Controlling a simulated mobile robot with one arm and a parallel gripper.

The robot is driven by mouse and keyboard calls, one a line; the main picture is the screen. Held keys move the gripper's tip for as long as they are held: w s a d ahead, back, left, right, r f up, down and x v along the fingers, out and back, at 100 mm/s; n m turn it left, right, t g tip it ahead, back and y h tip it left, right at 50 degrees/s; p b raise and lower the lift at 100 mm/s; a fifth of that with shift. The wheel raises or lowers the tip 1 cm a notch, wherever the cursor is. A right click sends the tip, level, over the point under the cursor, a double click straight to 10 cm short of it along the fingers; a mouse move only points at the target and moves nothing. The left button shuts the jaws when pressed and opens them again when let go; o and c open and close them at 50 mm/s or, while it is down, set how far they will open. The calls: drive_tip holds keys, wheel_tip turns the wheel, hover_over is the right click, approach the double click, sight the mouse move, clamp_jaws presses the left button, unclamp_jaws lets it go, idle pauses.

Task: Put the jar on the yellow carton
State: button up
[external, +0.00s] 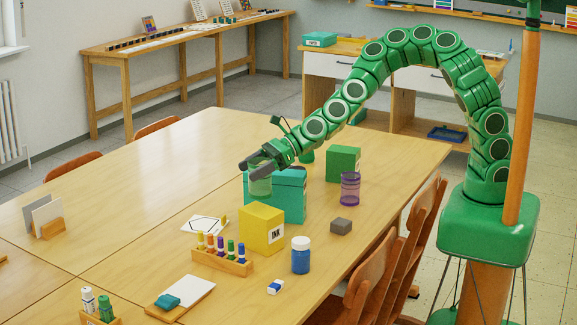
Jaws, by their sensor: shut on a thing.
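My gripper (254,167) points left and down over the middle of the table, shut on a translucent green jar (260,184). The jar looks upright and overlaps the left part of the teal box (290,202) in the picture; I cannot tell whether it touches that box. The yellow carton (262,231), labelled INK, stands on the table nearer the camera, just below the jar in the picture. Its top looks bare.
A purple jar (349,188) and a green box (343,163) stand to the right. A blue jar (301,256), a grey block (341,226) and a rack of coloured markers (222,261) surround the carton. The table's left half (150,190) is mostly clear.

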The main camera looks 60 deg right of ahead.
sight(250, 185)
drive_tip(key=shift+f, duration=2.2)
drive_tip(key=shift+f, duration=0.1)
drive_tip(key=o, duration=1)
drive_tip(key=shift+o, duration=0.2)
drive_tip(key=shift+s+d, duration=0.1)
drive_tip(key=v, duration=0.7)
drive_tip(key=shift+s+d, duration=0.1)
